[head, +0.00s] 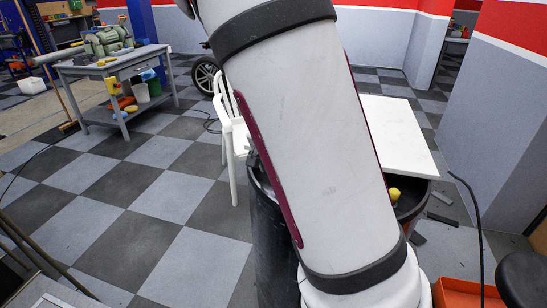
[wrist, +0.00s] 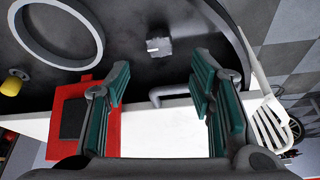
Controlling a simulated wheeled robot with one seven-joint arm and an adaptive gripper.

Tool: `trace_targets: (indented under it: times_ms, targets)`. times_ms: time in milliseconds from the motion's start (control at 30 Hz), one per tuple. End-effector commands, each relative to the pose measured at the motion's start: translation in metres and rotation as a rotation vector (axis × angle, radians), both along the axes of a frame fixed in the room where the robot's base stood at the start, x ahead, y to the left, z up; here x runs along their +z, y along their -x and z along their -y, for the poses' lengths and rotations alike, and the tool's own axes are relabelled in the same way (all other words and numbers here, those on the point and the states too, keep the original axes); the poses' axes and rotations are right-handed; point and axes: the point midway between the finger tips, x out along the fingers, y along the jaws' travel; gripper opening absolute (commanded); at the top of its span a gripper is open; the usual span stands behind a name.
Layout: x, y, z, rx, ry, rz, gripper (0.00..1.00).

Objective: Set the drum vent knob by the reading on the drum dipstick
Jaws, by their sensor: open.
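The dark drum (head: 268,225) stands behind my arm in the head view, which hides much of its top. In the wrist view its black top (wrist: 130,15) fills the upper part. A yellow knob-like piece (head: 393,195) sits on the drum's right side; a yellow piece also shows at the left edge of the wrist view (wrist: 11,87). A small grey block (wrist: 158,47) and a bent grey bar (wrist: 178,94) lie beyond my fingertips. I cannot tell which piece is the dipstick or read any level. My gripper (wrist: 160,78) is open and empty, apart from these pieces.
A pale ring (wrist: 100,38) lies on the drum top. A red frame with a dark panel (wrist: 112,135) is beside my left finger. A white board (head: 405,135) lies behind the drum, a white chair (head: 232,125) to its left. An orange bin (head: 455,292) stands front right.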

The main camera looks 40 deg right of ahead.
Motion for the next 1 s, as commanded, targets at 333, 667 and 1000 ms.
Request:
trace_targets:
  times_ms: [333, 667, 1000]
  targets:
    - [0.033, 0.006, -0.013, -0.001, -0.001, 0.001, 0.49]
    - [0.035, 0.007, -0.013, -0.002, -0.001, -0.001, 0.49]
    - [0.037, 0.009, -0.015, 0.007, -0.011, -0.002, 0.49]
